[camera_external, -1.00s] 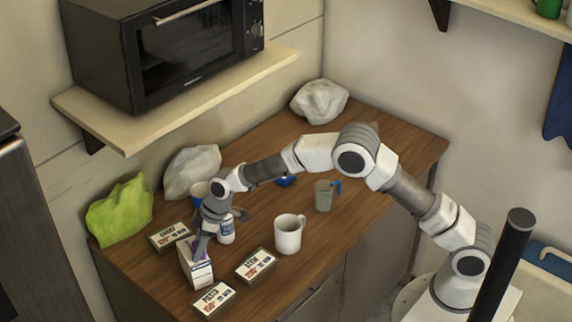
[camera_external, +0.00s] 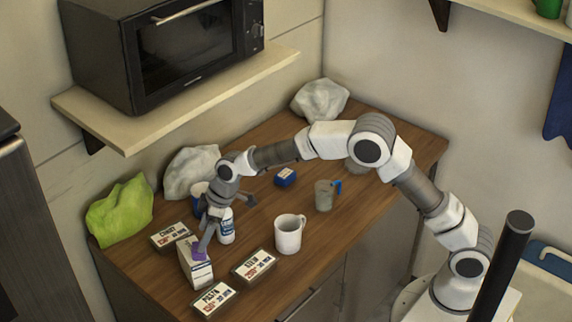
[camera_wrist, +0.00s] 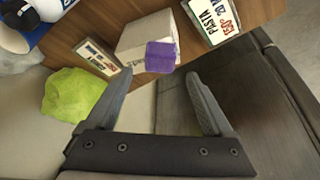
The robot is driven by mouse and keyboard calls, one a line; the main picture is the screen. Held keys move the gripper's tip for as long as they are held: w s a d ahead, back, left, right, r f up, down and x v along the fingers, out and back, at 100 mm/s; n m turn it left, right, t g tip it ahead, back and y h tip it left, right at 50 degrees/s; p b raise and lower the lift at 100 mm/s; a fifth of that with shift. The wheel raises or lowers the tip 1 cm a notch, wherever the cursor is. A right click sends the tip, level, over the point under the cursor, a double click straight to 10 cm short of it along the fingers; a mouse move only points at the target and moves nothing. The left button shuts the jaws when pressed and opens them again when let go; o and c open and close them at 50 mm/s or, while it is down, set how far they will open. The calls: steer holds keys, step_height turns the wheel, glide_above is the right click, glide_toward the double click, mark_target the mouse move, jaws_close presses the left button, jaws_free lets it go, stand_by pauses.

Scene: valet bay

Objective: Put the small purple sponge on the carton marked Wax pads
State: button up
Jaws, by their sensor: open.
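The small purple sponge (camera_external: 199,251) lies on top of a white carton (camera_external: 199,273) near the front left of the counter. The carton's marking is too small to read. My gripper (camera_external: 226,222) is above and beside the carton, its fingers spread wide. In the wrist view my gripper (camera_wrist: 160,80) is open with nothing between its fingers, and the sponge is clear of both.
Label boxes for curry (camera_external: 169,236), stew (camera_external: 253,266) and pasta (camera_external: 213,299) lie around the carton. A bottle (camera_external: 226,228) stands close behind my gripper. A white mug (camera_external: 288,235), a grey cup (camera_external: 325,196) and a green bag (camera_external: 120,211) are also on the counter.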

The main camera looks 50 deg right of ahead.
steer(key=v, duration=0.7)
steer(key=s+d+r+m+t+h, duration=0.1)
steer(key=s+d+r+m, duration=0.3)
steer(key=s+d+r, duration=1.05)
steer(key=s+d+f+m, duration=0.1)
steer(key=s+d, duration=0.2)
steer(key=s, duration=0.4)
steer(key=s+d+f+m+t+h, duration=0.1)
steer(key=s+d+f+m, duration=0.1)
steer(key=s+d, duration=0.2)
steer(key=s+d+f+m+h, duration=0.1)
steer(key=s+d+m, duration=0.1)
steer(key=s, duration=0.7)
steer(key=shift+s+d+f, duration=0.3)
steer(key=shift+d+f, duration=0.05)
steer(key=shift+d, duration=0.5)
